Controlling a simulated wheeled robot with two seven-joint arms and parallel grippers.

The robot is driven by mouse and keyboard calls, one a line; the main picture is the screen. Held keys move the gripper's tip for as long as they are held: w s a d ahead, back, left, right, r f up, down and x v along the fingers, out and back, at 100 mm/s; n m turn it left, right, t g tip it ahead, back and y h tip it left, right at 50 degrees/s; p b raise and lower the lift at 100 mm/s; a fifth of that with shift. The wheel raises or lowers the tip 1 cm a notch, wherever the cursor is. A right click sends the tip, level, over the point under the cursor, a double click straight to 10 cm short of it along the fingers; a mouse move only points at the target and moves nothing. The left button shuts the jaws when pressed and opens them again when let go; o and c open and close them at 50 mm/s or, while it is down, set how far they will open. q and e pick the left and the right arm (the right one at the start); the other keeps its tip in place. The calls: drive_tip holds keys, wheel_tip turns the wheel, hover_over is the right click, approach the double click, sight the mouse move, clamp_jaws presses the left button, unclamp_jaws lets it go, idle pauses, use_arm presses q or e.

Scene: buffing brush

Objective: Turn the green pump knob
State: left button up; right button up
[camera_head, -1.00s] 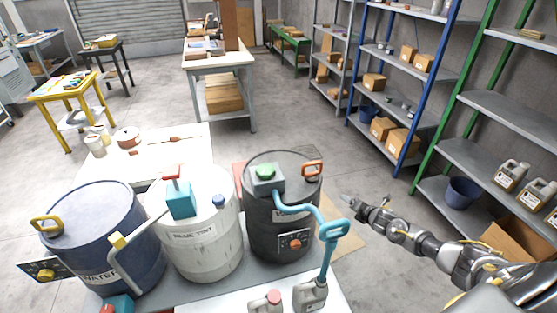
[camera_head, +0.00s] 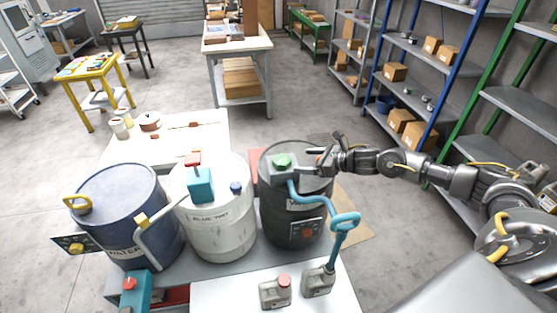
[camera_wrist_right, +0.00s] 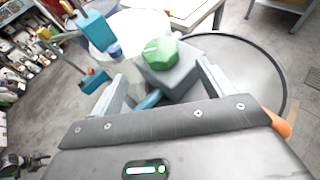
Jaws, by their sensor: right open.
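The green pump knob (camera_head: 282,160) sits on a grey pump head on top of the black drum (camera_head: 290,215). A blue hose runs from that pump to a blue handle-shaped nozzle (camera_head: 345,222). My right gripper (camera_head: 308,163) is just to the right of the knob at about its height. In the right wrist view the knob (camera_wrist_right: 160,52) lies ahead, roughly centred between the two open fingers (camera_wrist_right: 160,88). The fingers straddle the near part of the grey pump head; I cannot tell whether they touch it. My left gripper does not show.
A white drum (camera_head: 222,225) with a teal pump (camera_head: 200,185) and a blue drum (camera_head: 125,215) stand to the left. Small grey canisters (camera_head: 275,291) stand on the white surface in front. An orange handle on the black drum shows in the right wrist view (camera_wrist_right: 278,122). Shelves (camera_head: 480,110) stand behind right.

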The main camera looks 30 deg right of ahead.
sight(283, 160)
drive_tip(key=p+x, duration=0.3)
drive_tip(key=x, duration=0.6)
drive_tip(key=shift+r, duration=0.1)
drive_tip(key=shift+p+x, duration=0.4)
drive_tip(key=shift+x, duration=0.4)
drive_tip(key=shift+s, duration=0.1)
drive_tip(key=c, duration=1)
drive_tip(key=shift+o, duration=0.2)
